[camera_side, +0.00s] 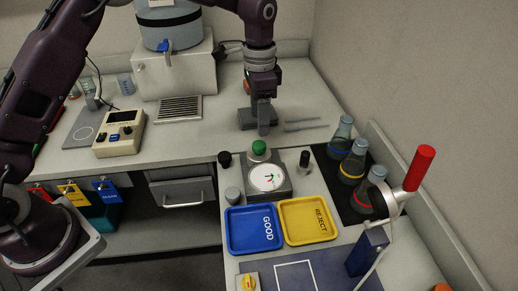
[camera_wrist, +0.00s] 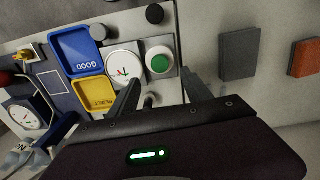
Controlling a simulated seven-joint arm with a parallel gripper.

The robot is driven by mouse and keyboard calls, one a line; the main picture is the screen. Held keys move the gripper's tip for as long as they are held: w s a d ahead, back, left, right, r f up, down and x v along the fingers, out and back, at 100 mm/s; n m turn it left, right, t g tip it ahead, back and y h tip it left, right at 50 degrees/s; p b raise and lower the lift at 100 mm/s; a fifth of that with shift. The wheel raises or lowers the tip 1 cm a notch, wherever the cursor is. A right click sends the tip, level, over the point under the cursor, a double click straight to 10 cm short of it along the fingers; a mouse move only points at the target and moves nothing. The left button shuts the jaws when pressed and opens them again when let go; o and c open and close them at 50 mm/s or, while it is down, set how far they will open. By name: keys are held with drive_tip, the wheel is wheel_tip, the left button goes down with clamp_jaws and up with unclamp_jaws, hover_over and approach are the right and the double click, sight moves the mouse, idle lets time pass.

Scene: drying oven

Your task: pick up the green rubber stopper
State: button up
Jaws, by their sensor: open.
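The green rubber stopper (camera_side: 259,147) is a round green piece on a pale round seat, at the back of the grey dial unit (camera_side: 283,193). In the wrist view, the stopper (camera_wrist: 160,63) shows from above as a green disc ringed in white. My gripper (camera_side: 263,131) points down, above and slightly behind the stopper in the side view. In the wrist view, my gripper (camera_wrist: 160,80) has its fingers apart, with the stopper framed just beyond the fingertips. Nothing is held. How much height separates them is hard to tell.
A blue GOOD tray (camera_side: 252,231) and a yellow REJECT tray (camera_side: 307,221) lie in front. A black knob (camera_side: 224,159) and a dark-topped post (camera_side: 304,161) flank the stopper. Flasks (camera_side: 352,166) stand right. A grey block (camera_wrist: 239,54) and an orange block (camera_wrist: 305,58) lie behind.

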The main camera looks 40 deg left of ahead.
sight(259, 144)
wheel_tip(259, 144, down, 8)
drive_tip(key=shift+r, duration=0.15)
clamp_jaws()
